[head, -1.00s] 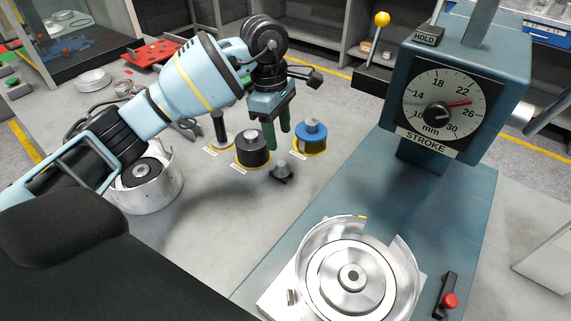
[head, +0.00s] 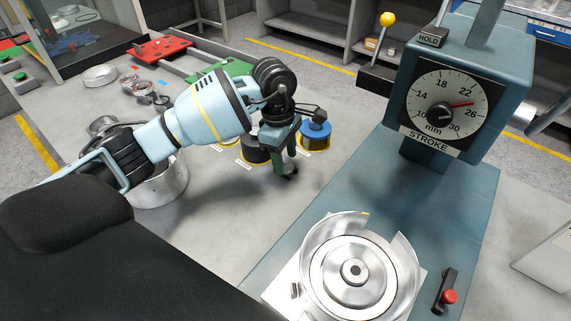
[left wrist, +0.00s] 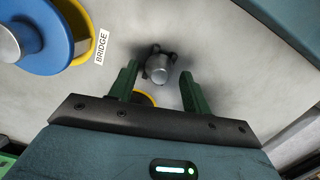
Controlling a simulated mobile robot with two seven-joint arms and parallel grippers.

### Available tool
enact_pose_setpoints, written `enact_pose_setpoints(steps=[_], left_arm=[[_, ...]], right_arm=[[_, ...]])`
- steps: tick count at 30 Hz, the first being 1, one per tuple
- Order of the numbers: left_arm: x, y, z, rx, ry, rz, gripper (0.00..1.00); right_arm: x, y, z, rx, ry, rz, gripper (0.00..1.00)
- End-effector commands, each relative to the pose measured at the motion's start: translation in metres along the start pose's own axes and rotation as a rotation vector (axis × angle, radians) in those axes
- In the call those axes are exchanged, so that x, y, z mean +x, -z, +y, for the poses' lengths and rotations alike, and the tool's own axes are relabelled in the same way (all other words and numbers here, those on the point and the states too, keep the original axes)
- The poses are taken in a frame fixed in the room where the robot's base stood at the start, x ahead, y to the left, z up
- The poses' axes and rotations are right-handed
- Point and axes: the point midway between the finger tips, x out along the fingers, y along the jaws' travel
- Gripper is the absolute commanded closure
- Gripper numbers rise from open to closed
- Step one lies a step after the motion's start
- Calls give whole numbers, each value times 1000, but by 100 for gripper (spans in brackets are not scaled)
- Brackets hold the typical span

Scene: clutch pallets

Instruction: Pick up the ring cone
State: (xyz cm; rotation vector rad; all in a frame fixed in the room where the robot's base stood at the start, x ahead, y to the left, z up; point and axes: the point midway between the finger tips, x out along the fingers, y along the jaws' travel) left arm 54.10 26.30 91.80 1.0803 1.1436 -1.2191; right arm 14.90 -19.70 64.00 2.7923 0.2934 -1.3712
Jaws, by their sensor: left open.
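The ring cone looks like a small grey rounded cone with a dark, lobed base. In the left wrist view the cone (left wrist: 158,66) stands on the bench between and slightly beyond my open fingertips, apart from both. In the head view only a dark part of the cone (head: 291,174) shows, mostly hidden by my fingers. My left gripper (head: 284,165) points down over it with its green fingers apart and nothing held. My right gripper is in neither current view.
A blue spool (head: 315,132) on a yellow ring stands close behind, right of the gripper; a black cylinder (head: 255,151) stands left. The press column with the STROKE dial (head: 441,105) rises at right. A round metal fixture (head: 356,274) sits in front.

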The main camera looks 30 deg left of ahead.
Motion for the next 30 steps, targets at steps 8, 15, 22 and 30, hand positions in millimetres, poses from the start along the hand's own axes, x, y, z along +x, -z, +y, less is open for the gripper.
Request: enact_pose_setpoints(steps=[8,15,22,30], left_arm=[[0,0,0,0,0,0,70],[-1,0,0,-1,0,0,100],[-1,0,0,-1,0,0,100],[-17,-2,1,-1,-2,0,100]], right_arm=[[0,-1,0,0,0,-1,64],[0,-2,0,0,-1,-3,64],[-2,-5,0,1,0,-9,64],[-1,-10,-1,2,1,-18,64]])
